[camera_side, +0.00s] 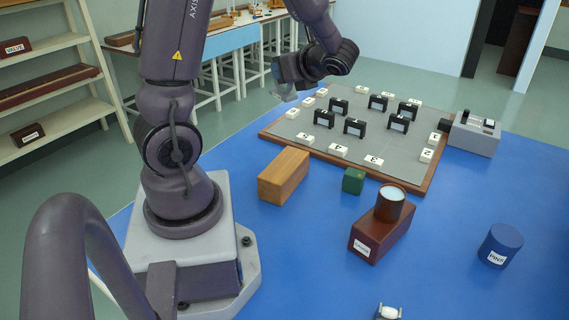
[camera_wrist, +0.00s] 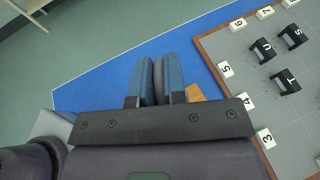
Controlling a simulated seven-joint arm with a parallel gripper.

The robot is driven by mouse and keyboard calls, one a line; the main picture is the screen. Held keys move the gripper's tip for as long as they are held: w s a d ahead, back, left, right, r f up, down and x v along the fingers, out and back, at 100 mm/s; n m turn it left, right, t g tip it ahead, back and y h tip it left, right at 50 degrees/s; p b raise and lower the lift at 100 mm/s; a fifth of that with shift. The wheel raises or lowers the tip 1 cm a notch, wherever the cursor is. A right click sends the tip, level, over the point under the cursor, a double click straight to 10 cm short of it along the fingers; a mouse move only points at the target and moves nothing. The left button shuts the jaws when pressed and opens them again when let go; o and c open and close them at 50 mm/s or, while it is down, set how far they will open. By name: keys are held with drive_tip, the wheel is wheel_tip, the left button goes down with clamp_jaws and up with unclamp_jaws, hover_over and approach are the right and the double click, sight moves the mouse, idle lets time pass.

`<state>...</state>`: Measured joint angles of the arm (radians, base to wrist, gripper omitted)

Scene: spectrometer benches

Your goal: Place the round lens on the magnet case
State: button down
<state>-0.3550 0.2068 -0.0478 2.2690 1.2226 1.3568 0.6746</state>
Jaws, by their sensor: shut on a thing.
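My gripper (camera_side: 284,88) is raised over the far left of the blue table, beside the grey board. A dark red box (camera_side: 381,238) with a white label stands at the table's middle right, far from my gripper. It may be the magnet case, but I cannot read the label surely.
A brown cylinder (camera_side: 389,210) with a pale top is at the red box, seemingly on it. A wooden block (camera_side: 284,176), green cube (camera_side: 353,180) and blue tin (camera_side: 500,246) stand around. The grey board (camera_side: 318,122) bears several lettered black blocks and number tiles. A grey device (camera_side: 472,136) is at right.

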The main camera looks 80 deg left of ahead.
drive_tip(key=shift+w+a+r+m+t, duration=0.15)
drive_tip(key=shift+a+r+m+t, duration=0.15)
drive_tip(key=shift+r+m+t, duration=0.15)
hover_over(285, 163)
wheel_tip(285, 163, down, 19)
drive_tip(key=shift+d+f, duration=0.1)
idle(0.4)
drive_tip(key=c, duration=1.2)
unclamp_jaws()
drive_tip(key=shift+f, duration=0.1)
drive_tip(key=shift+o, duration=0.2)
